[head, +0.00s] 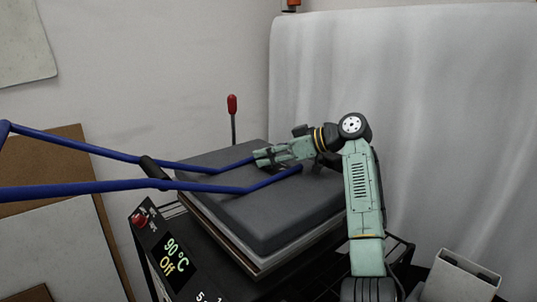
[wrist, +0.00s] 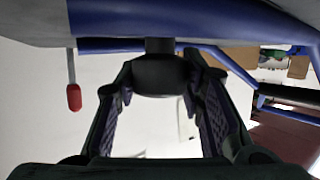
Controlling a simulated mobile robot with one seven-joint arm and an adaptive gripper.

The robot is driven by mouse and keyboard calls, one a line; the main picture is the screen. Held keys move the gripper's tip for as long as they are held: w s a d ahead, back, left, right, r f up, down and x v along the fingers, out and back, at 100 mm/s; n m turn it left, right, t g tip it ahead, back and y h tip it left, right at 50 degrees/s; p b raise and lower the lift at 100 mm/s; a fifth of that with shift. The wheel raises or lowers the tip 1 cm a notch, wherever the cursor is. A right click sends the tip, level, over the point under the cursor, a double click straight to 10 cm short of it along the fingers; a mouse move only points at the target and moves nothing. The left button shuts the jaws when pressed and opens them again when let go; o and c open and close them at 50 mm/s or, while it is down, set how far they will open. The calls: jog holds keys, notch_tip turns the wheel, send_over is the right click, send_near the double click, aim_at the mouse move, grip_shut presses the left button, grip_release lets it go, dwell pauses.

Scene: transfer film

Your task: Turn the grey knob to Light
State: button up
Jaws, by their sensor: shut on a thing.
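The grey knob (wrist: 160,75) is a dark, rounded knob on a short stem below the blue frame in the wrist view. My gripper (wrist: 157,82) is shut on it, with one finger on each side. In the head view my gripper (head: 262,157) is low over the dark padded top of the press (head: 290,205), beside the blue bars. The knob cannot be made out in the head view. No Light mark or knob pointer can be read in either view.
Blue bars (head: 90,188) with a black grip (head: 153,168) reach across the press. A red-tipped lever (head: 232,104) stands behind it. The front panel has a red switch (head: 140,220) and a display (head: 173,256) reading 90°C and Off. A white curtain (head: 420,100) hangs behind.

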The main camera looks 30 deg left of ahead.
jog(key=shift+r+n+g+h, duration=0.1)
jog(key=shift+n+g+h, duration=0.3)
jog(key=shift+n+g, duration=0.8)
jog(key=shift+n+g+h, duration=0.3)
jog(key=shift+n+g, duration=0.3)
jog(key=o, duration=1.1)
jog(key=shift+o, duration=0.2)
jog(key=shift+m+t, duration=0.5)
